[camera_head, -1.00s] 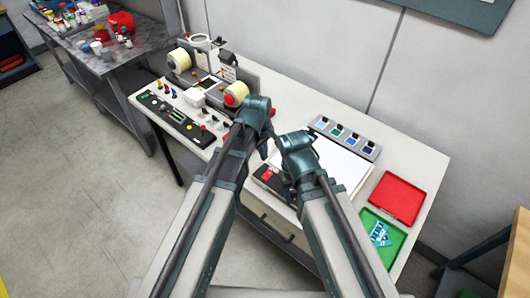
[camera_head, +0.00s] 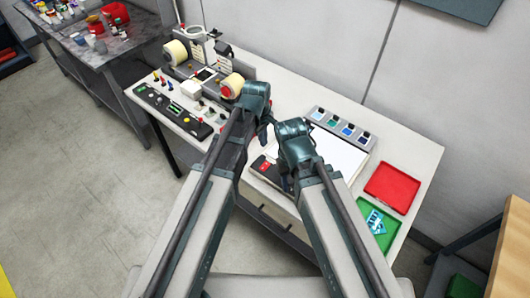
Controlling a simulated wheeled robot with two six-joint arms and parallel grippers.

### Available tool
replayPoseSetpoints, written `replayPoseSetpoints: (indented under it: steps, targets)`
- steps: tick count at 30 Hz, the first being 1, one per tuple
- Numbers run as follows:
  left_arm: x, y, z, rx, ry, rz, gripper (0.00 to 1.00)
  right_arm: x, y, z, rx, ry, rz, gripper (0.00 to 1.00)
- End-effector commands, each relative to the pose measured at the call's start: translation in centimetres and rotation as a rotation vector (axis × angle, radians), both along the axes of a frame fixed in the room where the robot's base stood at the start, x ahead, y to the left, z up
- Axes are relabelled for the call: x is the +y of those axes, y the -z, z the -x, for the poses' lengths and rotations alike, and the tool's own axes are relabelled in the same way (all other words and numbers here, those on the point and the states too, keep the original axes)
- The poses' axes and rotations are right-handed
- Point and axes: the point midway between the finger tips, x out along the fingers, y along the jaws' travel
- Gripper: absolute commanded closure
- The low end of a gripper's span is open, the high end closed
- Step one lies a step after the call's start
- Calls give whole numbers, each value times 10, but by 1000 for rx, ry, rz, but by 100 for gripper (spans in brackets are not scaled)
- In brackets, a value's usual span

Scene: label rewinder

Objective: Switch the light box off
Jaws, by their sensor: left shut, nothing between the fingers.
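The light box has a bright white panel (camera_head: 340,157) and lies on the bench, partly hidden behind my right arm. A dark control block with a red part (camera_head: 261,162) shows at its left front; whether the switch is on or off is too small to tell. My left gripper (camera_head: 264,132) is shut and empty, pointing down above the bench, just behind and above the red part. It appears apart from it. My right gripper's wrist (camera_head: 294,141) is over the left part of the light box; its fingers are mostly hidden.
A label rewinder (camera_head: 204,75) with cream rolls and a control panel (camera_head: 170,108) stand left on the bench. Several colour swatches (camera_head: 340,127) lie behind the light box. A red tray (camera_head: 392,187) and a green tray (camera_head: 378,229) lie to its right.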

Motion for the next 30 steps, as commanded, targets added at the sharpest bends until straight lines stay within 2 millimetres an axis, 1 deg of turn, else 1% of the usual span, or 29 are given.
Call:
replayPoseSetpoints:
  steps: [5,11,30]
  targets:
    - [-1,10,-1,0,0,0,100,0,10,0,0,-1,0,55]
    - [-2,32,-3,0,0,0,100,0,31,0,0,-3,1,55]
    - [-8,120,-12,0,0,0,100,0,120,0,1,-14,2,55]
